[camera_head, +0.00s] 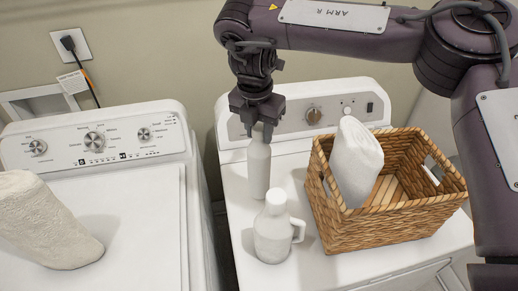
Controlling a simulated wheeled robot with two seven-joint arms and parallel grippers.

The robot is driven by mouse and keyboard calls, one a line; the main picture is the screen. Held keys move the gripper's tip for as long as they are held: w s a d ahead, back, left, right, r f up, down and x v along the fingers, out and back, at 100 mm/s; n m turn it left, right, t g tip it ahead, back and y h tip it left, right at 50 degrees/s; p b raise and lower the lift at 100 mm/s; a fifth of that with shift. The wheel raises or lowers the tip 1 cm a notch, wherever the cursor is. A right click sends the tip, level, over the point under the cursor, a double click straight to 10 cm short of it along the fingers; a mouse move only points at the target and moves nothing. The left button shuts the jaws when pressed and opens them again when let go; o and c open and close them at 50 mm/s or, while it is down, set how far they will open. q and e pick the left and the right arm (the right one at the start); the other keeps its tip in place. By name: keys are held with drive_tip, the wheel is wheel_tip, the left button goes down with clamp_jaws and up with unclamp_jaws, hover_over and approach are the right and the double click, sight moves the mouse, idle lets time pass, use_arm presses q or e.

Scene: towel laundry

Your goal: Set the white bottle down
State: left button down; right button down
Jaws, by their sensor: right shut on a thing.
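The white bottle (259,169) is slim and upright over the back left part of the right-hand machine's white top. My right gripper (259,132) comes down from above and is shut on the bottle's upper end. My left gripper is not in view.
A wicker basket (345,237) holding a rolled white towel (355,160) stands right of the jug. Another white towel (42,222) lies on the left machine (140,215). A gap separates the machines. The right machine's control panel (300,117) rises behind the bottle.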

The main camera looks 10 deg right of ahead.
sight(259, 150)
drive_tip(key=shift+f+p, duration=0.3)
drive_tip(key=shift+f, duration=1.1)
wheel_tip(259, 150, down, 2)
drive_tip(key=shift+f+p, duration=0.1)
drive_tip(key=shift+p, duration=0.4)
drive_tip(key=shift+f, duration=0.35)
drive_tip(key=shift+f, duration=0.2)
drive_tip(key=c, duration=1)
unclamp_jaws()
drive_tip(key=shift+c, duration=0.2)
